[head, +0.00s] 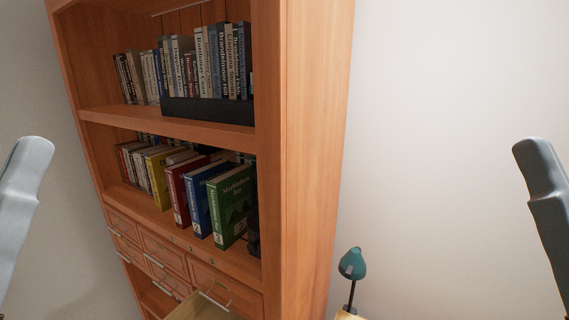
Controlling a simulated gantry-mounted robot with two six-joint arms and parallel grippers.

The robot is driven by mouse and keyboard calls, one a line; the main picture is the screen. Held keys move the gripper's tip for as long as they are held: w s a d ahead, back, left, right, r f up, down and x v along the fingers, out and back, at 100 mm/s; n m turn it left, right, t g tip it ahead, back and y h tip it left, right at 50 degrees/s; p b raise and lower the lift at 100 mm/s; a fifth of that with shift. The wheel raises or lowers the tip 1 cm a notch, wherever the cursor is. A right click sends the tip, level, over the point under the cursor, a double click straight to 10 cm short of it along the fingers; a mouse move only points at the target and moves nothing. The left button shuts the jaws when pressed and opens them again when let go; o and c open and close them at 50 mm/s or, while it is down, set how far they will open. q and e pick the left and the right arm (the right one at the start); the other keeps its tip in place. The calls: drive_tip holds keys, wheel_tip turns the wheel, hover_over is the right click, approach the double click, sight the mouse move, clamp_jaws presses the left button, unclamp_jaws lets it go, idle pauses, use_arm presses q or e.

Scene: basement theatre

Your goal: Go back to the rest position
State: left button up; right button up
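My two grey arms show only in part, one at the left edge and one at the right edge of the head view. Both arms are raised and well apart, away from the bookcase. The gripper fingers of both arms lie outside the picture. A wooden bookcase (310,130) stands in front of me, left of the middle.
Several books fill two shelves; a yellow, a red, a blue (198,207) and a green book (232,207) stand at the lower shelf's front. A teal lamp (352,264) stands right of the bookcase, before a bare wall.

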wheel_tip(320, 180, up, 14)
drive_tip(key=p, duration=1.1)
